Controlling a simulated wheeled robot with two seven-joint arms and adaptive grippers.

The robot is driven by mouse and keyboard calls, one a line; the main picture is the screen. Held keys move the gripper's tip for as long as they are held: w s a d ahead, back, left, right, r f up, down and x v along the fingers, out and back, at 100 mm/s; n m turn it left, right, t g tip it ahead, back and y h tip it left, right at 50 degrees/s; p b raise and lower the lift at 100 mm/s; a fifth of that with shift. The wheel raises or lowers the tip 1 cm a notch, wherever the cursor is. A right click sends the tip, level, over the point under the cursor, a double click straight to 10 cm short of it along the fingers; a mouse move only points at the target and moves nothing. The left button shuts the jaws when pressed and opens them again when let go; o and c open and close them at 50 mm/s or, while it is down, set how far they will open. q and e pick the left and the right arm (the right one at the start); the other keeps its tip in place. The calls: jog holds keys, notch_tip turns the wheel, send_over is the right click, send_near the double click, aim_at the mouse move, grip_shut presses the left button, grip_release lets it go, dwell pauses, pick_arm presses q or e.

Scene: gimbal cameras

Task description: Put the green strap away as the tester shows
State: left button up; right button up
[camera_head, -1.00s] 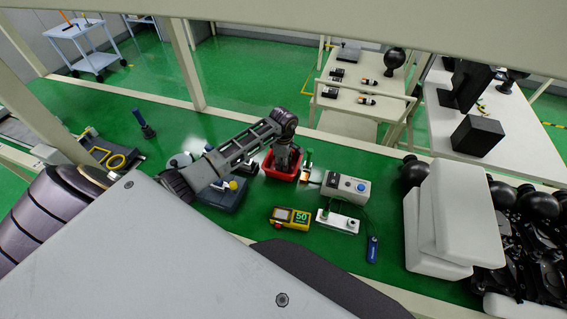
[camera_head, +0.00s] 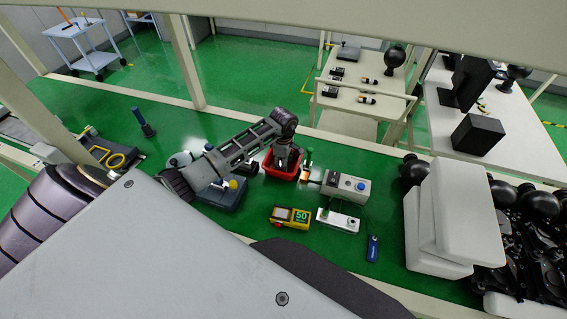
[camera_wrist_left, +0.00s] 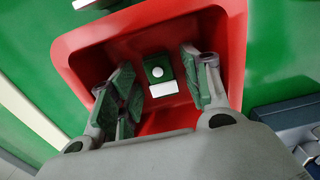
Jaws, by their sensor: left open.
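My left gripper (camera_wrist_left: 160,95) is open and points down into a red bin (camera_head: 270,169), which also fills much of the left wrist view (camera_wrist_left: 70,50). Inside the bin, between and beyond the open fingers, lies a small dark green piece with a white round spot and a white part (camera_wrist_left: 158,70). I cannot tell for sure that it is the green strap. The fingers appear apart from it. A white tester-like box (camera_head: 338,221) with a cable stands in front of the bin, and a blue tag (camera_head: 373,248) lies beside it. My right gripper is not in view.
A grey box with a blue button (camera_head: 347,187) stands right of the bin. A yellow device reading 50 (camera_head: 290,217) is in front, and a dark blue case (camera_head: 222,195) is to the left. White blocks (camera_head: 440,220) stand at right.

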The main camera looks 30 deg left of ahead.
pick_arm(q)
jog(key=shift+r, duration=0.15)
jog(key=shift+r, duration=0.15)
notch_tip(320, 180, up, 12)
jog(key=b, duration=0.1)
jog(key=shift+b, duration=0.3)
jog(key=shift+f, duration=0.2)
dwell(0.8)
